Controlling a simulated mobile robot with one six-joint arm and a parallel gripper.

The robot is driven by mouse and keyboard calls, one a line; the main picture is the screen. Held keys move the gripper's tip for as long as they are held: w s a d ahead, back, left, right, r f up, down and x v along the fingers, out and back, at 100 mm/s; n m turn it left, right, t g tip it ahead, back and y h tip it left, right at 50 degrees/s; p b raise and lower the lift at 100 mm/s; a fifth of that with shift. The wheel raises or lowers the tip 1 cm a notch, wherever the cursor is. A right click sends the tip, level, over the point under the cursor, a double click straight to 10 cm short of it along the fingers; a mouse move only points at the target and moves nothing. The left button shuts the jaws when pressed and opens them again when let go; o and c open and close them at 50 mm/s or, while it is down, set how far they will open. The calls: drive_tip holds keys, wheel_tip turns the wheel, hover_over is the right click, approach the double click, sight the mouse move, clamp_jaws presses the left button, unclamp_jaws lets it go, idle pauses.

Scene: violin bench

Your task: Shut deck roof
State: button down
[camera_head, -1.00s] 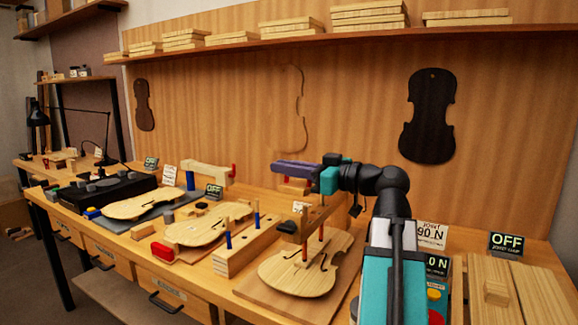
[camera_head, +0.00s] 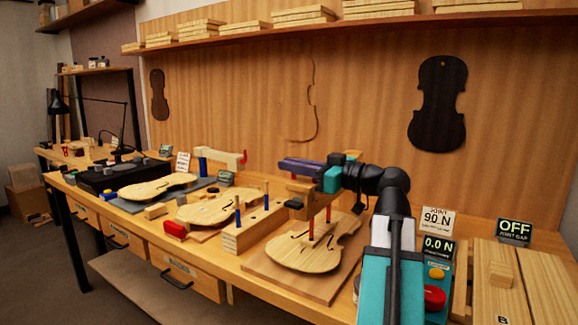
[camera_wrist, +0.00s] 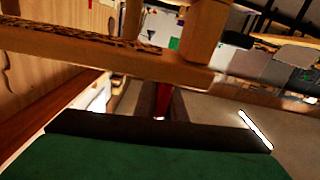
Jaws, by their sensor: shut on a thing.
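My gripper (camera_head: 302,166), with purple jaws on a teal wrist, is above the violin plate (camera_head: 290,255) at the middle of the bench. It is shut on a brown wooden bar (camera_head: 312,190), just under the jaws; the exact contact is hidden. The bar also crosses the wrist view (camera_wrist: 110,58), with a wooden post (camera_wrist: 205,30) on it. A small red spot (camera_wrist: 160,116) shows near the dark fingers. Two red posts (camera_head: 311,228) stand at the violin plate. I cannot tell for sure which part is the deck roof.
A wooden block with pegs (camera_head: 245,232) and other violin plates (camera_head: 215,208) stand to the left. A control panel (camera_head: 434,297) with a red button and an OFF sign (camera_head: 514,231) are at the right. A shelf (camera_head: 330,22) runs along the wall.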

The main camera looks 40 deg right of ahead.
drive_tip(key=c, duration=1.8)
unclamp_jaws()
drive_tip(key=shift+s+f, duration=0.25)
drive_tip(key=shift+f, duration=0.2)
drive_tip(key=shift+c, duration=0.2)
drive_tip(key=shift+r, duration=0.1)
drive_tip(key=shift+r, duration=0.1)
drive_tip(key=shift+s+d, duration=0.1)
drive_tip(key=p+v, duration=0.1)
drive_tip(key=v, duration=1.2)
drive_tip(key=shift+s, duration=0.3)
drive_tip(key=shift+r, duration=0.15)
